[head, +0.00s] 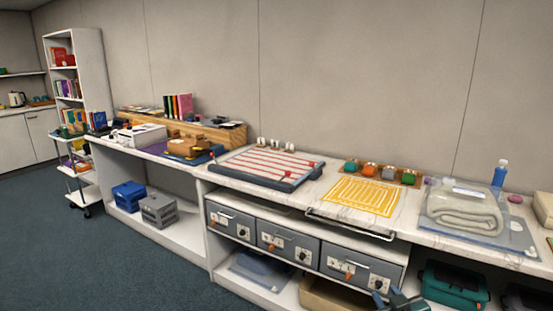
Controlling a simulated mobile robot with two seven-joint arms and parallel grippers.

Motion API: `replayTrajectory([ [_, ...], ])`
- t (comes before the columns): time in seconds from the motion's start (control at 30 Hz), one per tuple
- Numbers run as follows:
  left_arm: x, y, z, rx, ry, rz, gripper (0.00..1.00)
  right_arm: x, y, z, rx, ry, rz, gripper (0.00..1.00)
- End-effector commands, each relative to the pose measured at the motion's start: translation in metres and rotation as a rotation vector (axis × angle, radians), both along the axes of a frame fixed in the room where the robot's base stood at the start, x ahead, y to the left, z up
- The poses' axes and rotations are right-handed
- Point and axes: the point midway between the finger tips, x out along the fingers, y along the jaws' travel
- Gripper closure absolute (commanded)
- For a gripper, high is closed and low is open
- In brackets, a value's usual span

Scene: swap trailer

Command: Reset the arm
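My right gripper (392,299) shows at the bottom edge of the head view, right of centre. It is a small dark blue-grey shape, partly cut off by the frame. It is in front of the lower shelf, below the worktop. Nothing can be made out in it, and the gap between its fingers is too small to judge. My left gripper and arm are out of view.
A long marble worktop (405,223) runs along the wall, holding a red-striped tray (268,166), a yellow mat (360,195) and a folded towel (463,212). Grey drawers (288,248) and a teal box (455,285) sit below. The floor (80,260) at left is clear.

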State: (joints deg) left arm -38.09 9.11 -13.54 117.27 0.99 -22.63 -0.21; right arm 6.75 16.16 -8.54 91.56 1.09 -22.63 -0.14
Motion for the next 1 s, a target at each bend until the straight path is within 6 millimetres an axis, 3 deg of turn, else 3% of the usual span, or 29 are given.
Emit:
replayTrajectory([
  [0.03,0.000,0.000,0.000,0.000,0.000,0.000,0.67,-0.030,0.016,-0.025,0.019,0.045,0.024,0.67],
  [0.2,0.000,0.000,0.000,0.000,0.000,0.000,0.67,-0.132,0.067,-0.081,0.099,0.178,0.085,0.67],
  [0.3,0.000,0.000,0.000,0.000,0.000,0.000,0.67,-0.189,0.090,-0.098,0.151,0.248,0.106,0.67],
  [0.4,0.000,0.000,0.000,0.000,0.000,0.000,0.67,-0.234,0.106,-0.104,0.194,0.304,0.115,0.67],
  [0.5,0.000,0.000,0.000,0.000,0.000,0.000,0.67,-0.263,0.116,-0.105,0.226,0.340,0.118,0.67],
  [0.63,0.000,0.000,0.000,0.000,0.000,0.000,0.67,-0.280,0.122,-0.105,0.244,0.362,0.119,0.67],
  [1.0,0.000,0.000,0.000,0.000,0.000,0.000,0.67,-0.281,0.122,-0.105,0.245,0.363,0.119,0.67],
])
